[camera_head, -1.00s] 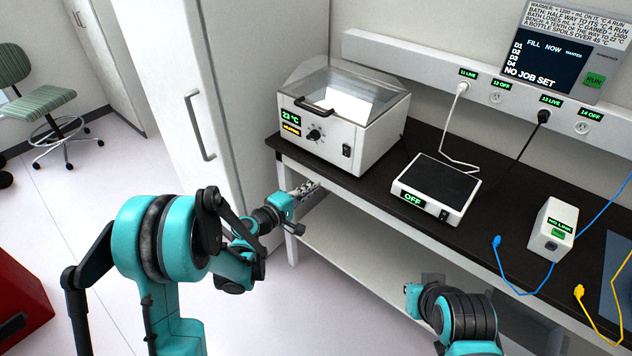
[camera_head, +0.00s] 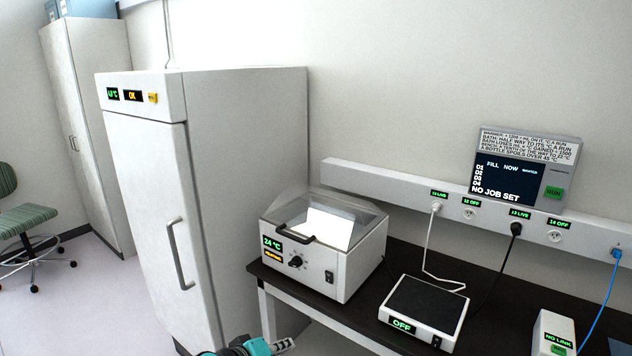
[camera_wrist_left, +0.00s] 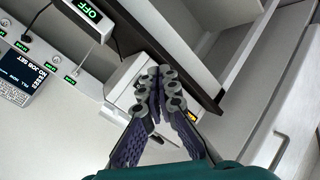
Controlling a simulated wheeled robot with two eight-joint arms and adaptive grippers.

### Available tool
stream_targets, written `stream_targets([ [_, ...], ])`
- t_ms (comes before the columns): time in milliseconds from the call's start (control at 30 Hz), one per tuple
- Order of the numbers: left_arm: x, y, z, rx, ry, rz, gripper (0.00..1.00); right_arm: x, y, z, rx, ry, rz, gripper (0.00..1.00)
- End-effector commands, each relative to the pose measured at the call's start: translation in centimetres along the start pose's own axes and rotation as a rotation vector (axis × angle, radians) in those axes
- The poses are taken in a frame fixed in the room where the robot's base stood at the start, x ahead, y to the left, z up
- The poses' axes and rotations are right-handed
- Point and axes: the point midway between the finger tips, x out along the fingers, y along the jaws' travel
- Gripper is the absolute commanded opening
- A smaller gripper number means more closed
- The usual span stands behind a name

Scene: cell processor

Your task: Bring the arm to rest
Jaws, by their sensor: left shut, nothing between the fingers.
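My left gripper (camera_head: 284,345) shows at the bottom edge of the head view, in front of the bench's left end and below the water bath. In the left wrist view its fingers (camera_wrist_left: 160,76) are together with nothing between them. Most of my left arm is outside the head view. My right arm and gripper are not in view.
The white water bath (camera_head: 318,272) reads 24 °C and stands at the left end of the dark bench (camera_head: 368,318). A tall white fridge (camera_head: 150,215) stands left of it. A scale-like device (camera_head: 425,307) reads OFF. A wall panel (camera_head: 518,178) shows no job set.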

Motion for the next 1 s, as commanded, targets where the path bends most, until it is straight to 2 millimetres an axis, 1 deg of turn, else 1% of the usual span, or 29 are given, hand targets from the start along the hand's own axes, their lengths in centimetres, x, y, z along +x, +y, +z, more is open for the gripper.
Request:
stream_targets([
  [33, -1.8, -0.5, 1.2, 0.056, -0.012, -0.050, 0.00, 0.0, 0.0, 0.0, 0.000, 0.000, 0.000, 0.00],
  [167, -6.3, -2.7, 3.7, 0.213, -0.044, -0.195, 0.00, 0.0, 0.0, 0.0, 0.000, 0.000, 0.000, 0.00],
  [200, -7.7, -3.5, 4.5, 0.260, -0.053, -0.240, 0.00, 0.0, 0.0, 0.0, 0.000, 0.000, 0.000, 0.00],
  [300, -10.9, -5.7, 6.2, 0.369, -0.077, -0.348, 0.00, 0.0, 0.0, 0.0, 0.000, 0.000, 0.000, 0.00],
  [400, -13.5, -7.7, 7.5, 0.456, -0.096, -0.439, 0.00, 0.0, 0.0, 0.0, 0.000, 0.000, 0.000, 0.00],
  [500, -15.4, -9.2, 8.3, 0.517, -0.108, -0.504, 0.00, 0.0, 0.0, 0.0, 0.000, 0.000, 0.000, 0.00],
  [600, -16.4, -10.1, 8.7, 0.551, -0.116, -0.540, 0.00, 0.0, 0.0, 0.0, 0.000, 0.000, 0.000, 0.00],
  [667, -16.7, -10.3, 8.8, 0.561, -0.118, -0.551, 0.00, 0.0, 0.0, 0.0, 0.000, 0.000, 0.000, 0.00],
  [1000, -16.7, -10.3, 8.8, 0.561, -0.118, -0.551, 0.00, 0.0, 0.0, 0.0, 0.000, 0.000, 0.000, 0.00],
])
